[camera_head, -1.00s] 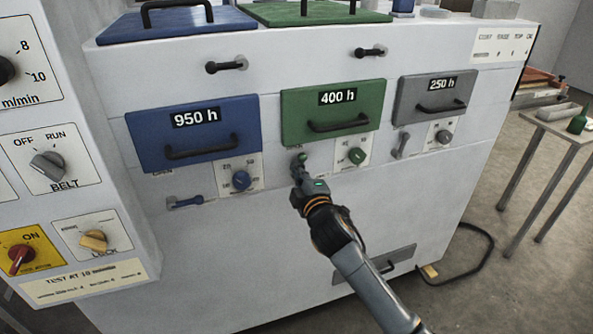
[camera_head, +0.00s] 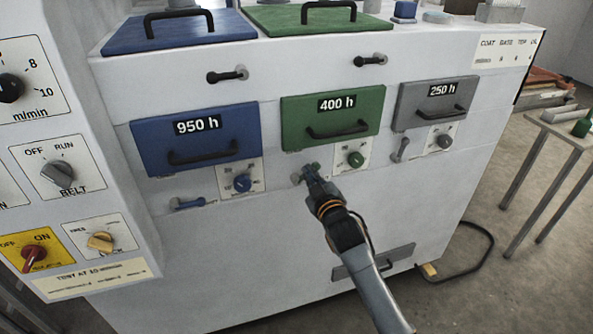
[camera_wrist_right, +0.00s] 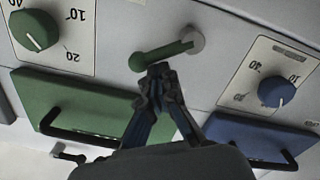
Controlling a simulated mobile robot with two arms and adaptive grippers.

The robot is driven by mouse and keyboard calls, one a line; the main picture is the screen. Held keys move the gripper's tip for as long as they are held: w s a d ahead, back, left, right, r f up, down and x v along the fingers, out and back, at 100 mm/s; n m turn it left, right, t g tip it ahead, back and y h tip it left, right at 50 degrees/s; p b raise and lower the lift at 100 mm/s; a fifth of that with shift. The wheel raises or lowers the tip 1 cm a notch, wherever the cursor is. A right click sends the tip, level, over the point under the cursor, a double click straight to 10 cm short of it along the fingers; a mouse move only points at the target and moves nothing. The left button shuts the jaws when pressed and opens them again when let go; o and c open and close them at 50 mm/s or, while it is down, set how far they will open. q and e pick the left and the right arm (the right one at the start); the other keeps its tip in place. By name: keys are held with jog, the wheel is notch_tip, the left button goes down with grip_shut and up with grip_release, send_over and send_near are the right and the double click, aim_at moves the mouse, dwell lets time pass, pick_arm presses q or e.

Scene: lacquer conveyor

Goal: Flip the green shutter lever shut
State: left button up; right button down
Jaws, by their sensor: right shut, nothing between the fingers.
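The green shutter lever (camera_wrist_right: 160,54) shows in the right wrist view, which is upside down against the head view. It runs from a pale round pivot (camera_wrist_right: 193,40) at the right to a rounded free end at the left, slightly lower. In the head view the lever (camera_head: 313,167) is small and partly hidden by my gripper, below the green 400 h door (camera_head: 304,116). My right gripper (camera_wrist_right: 159,70) is shut and empty, its fingertips right at the lever's edge; contact cannot be told. It also shows in the head view (camera_head: 311,174). My left gripper is not in view.
A green knob (camera_head: 355,159) sits close right of the lever. A blue lever (camera_head: 189,203) lies nearly level at left; a grey lever (camera_head: 401,149) stands steeply at right. The blue door (camera_head: 196,141) and grey door (camera_head: 436,103) have protruding handles.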

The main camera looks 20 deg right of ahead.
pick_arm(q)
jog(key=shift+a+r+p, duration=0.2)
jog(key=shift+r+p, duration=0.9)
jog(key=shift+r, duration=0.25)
pick_arm(e)
jog(key=shift+d+f+m+y, duration=0.1)
jog(key=shift+d+f+m, duration=0.3)
jog(key=shift+m, duration=0.7)
jog(key=shift+d+f+m+y, duration=0.1)
jog(key=shift+d+f+m, duration=0.25)
jog(key=shift+m, duration=0.75)
jog(key=shift+d+f+m+y, duration=0.1)
jog(key=shift+d+f+m, duration=0.25)
jog(key=shift+m, duration=0.75)
jog(key=shift+f, duration=0.1)
notch_tip(320, 180, up, 4)
jog(key=p, duration=0.3)
jog(key=shift+p, duration=0.35)
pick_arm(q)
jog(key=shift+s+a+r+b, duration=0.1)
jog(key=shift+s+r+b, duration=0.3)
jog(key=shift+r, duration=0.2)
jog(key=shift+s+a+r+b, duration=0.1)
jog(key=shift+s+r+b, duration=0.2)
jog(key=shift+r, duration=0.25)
pick_arm(e)
jog(key=s, duration=1)
jog(key=shift+s+r, duration=0.3)
jog(key=shift+s, duration=0.05)
